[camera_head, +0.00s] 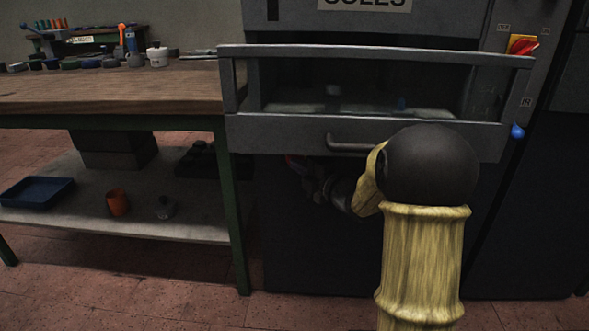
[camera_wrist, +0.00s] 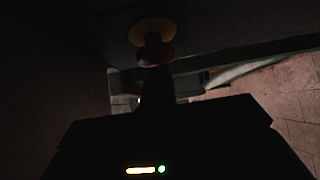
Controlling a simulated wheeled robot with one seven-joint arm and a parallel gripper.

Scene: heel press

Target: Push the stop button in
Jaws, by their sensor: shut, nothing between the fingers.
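The stop button (camera_wrist: 153,52) shows in the wrist view as a dark red knob on a yellow round base (camera_wrist: 153,27), on a dark panel. My gripper's shut fingers (camera_wrist: 157,72) point up at it and overlap its lower edge in the picture; I cannot tell whether they touch it or how far it is pressed in. In the head view my gripper (camera_head: 298,168) is low at the front of the grey machine, just under its door's lower edge, mostly hidden by my arm. A small reddish patch shows beside the fingertips there, and the button is not clear in that view.
The machine's framed door (camera_head: 270,128) has a handle (camera_head: 350,145) just above my gripper. A red and yellow rotary switch (camera_head: 523,45) and a blue knob (camera_head: 517,131) are at upper right. A workbench (camera_head: 110,95) with a green leg (camera_head: 231,210) stands close on the left.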

